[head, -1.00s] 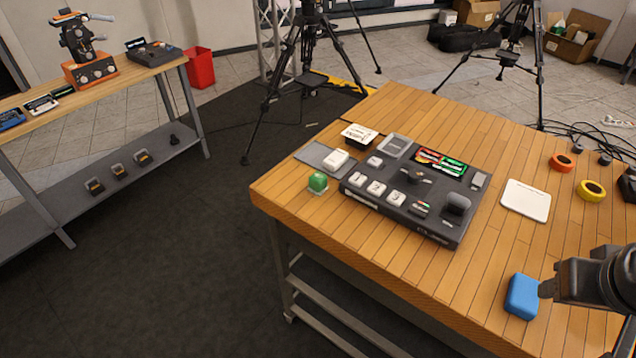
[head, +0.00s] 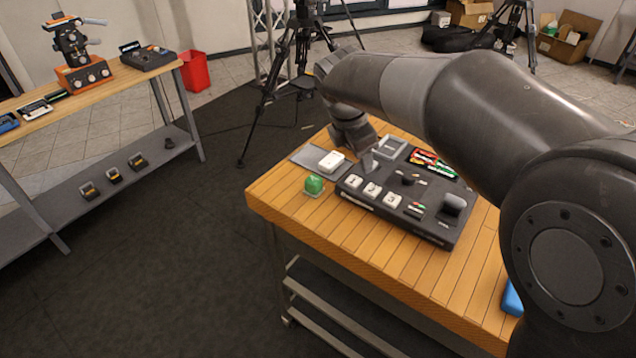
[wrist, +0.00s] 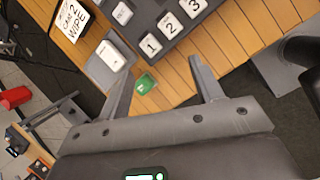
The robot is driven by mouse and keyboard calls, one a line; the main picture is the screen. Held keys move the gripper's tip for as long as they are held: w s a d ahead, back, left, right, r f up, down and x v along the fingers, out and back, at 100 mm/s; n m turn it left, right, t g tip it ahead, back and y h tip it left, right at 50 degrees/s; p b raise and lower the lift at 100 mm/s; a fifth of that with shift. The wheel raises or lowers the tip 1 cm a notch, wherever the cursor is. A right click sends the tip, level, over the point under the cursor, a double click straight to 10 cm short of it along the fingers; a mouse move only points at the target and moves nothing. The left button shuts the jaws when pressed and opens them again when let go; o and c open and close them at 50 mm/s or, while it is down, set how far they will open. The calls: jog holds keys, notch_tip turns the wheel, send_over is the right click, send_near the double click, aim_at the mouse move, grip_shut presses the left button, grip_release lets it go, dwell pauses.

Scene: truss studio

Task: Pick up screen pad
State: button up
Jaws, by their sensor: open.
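Several white square pads show, and I cannot tell which is the screen pad. One white pad (head: 331,161) lies on a grey mat (head: 308,158); it also shows in the wrist view (wrist: 110,55), its marking too small to read. Pads marked 1 (wrist: 150,45), 2 (wrist: 171,24) and 3 (wrist: 194,7) sit in a row on the dark console (head: 425,225). Another white pad (wrist: 122,13) sits behind them. My arm hides the table's right side.
A green cube (head: 314,185) stands by the table's front left edge, near the pads. A card reading "CAM 2 WIPE" (wrist: 72,18) lies beyond the mat. A grey tray (head: 392,147) and coloured strips (head: 436,162) lie at the back. A blue block (head: 512,298) is partly hidden.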

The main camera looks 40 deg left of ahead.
aim_at(313, 179)
jog(key=s+a+f+n, duration=0.2)
jog(key=a+n, duration=0.1)
jog(key=a, duration=0.3)
jog(key=s+a+f+n, duration=0.2)
jog(key=a+f+n, duration=0.1)
jog(key=a, duration=0.3)
jog(key=x, duration=0.5)
jog(key=shift+s+f, duration=0.2)
jog(key=shift+f, duration=0.15)
jog(key=shift+w+d+x, duration=0.1)
jog(key=shift+w+x, duration=0.05)
jog(key=shift+x, duration=1.2)
jog(key=shift+w+d+x, duration=0.1)
jog(key=shift+w+x, duration=0.05)
jog(key=shift+x, duration=1.15)
jog(key=shift+r, duration=0.1)
jog(key=shift+c, duration=0.4)
jog(key=c, duration=1)
jog(key=shift+r, duration=0.1)
